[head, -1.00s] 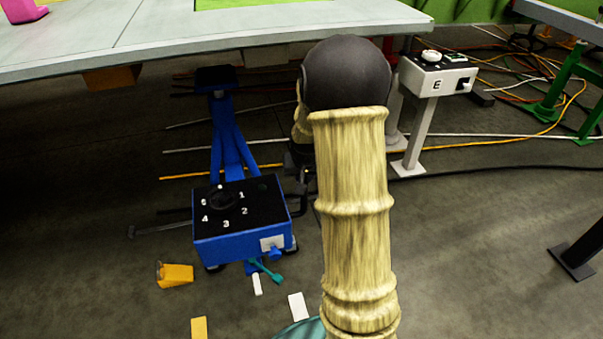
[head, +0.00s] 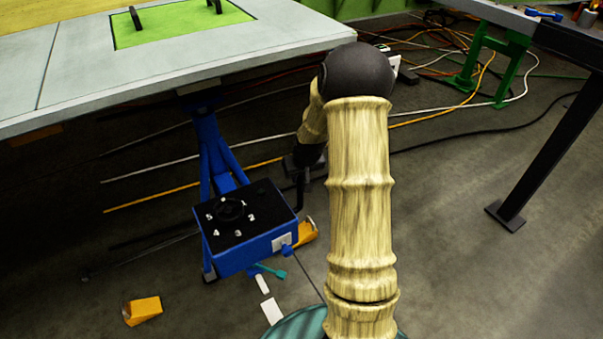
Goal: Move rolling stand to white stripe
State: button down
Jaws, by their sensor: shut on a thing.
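The rolling stand (head: 245,245) is a blue box with a black, numbered top. It stands upright on the floor at the middle left in the head view, left of my arm. My gripper (head: 300,185) is dark and partly hidden behind my arm. It is shut at the right rear side of the stand, but its exact grip point is hard to see. White stripe pieces (head: 272,311) lie on the floor just in front of the stand. A teal lever sticks out at the stand's front foot.
A grey wing panel (head: 170,60) overhangs behind the stand. Yellow wedges lie at the front left (head: 143,311) and right beside the stand (head: 306,234). Cables and rods cross the floor behind. A dark table leg (head: 550,150) stands at right; the floor between is clear.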

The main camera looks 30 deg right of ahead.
jog(key=shift+s, duration=0.1)
jog(key=c, duration=1.3)
grip_release()
jog(key=p+v, duration=0.5)
jog(key=v, duration=1.2)
jog(key=shift+r, duration=0.2)
jog(key=shift+a, duration=0.1)
